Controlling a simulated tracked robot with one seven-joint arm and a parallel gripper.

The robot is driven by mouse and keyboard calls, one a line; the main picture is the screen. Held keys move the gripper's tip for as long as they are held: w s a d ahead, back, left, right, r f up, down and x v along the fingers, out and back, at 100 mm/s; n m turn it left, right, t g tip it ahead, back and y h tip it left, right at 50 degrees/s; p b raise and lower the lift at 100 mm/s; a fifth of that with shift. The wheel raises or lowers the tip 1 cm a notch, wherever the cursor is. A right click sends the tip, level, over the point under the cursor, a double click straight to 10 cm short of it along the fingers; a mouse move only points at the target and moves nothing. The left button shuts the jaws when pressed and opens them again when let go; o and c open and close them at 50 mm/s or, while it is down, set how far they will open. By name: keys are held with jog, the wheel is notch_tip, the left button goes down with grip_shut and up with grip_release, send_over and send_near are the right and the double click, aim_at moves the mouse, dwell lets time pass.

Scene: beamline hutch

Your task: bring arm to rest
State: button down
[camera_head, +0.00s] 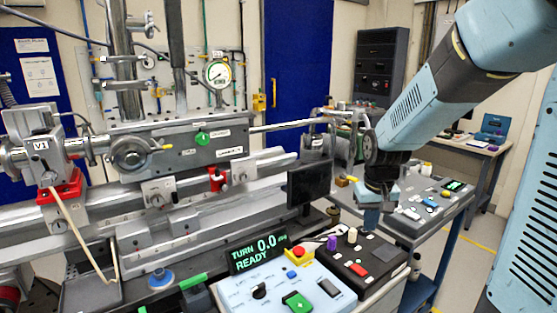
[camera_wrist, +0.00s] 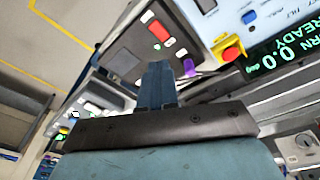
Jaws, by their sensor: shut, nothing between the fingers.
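My arm (camera_head: 425,95) reaches in from the upper right of the head view, bent at the wrist. My gripper (camera_head: 370,218) points down beside the control boxes, and its fingertips are small and partly unclear there. In the wrist view my gripper (camera_wrist: 158,70) shows as two blue-grey fingers pressed together, with nothing between them. It appears apart from the panels behind it.
A black control box (camera_head: 352,262) and a pale control box (camera_head: 275,295) with a red button (camera_head: 299,252) stand close to my gripper. The display (camera_head: 258,253) reads "TURN 0.0 READY". The beamline bench (camera_head: 140,235) fills the left. Floor (camera_head: 465,250) shows at right.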

jog(key=s+r+t, duration=0.4)
jog(key=s+r, duration=0.9)
jog(key=s, duration=0.4)
jog(key=shift+s+r+m, duration=0.15)
jog(key=shift+m, duration=0.15)
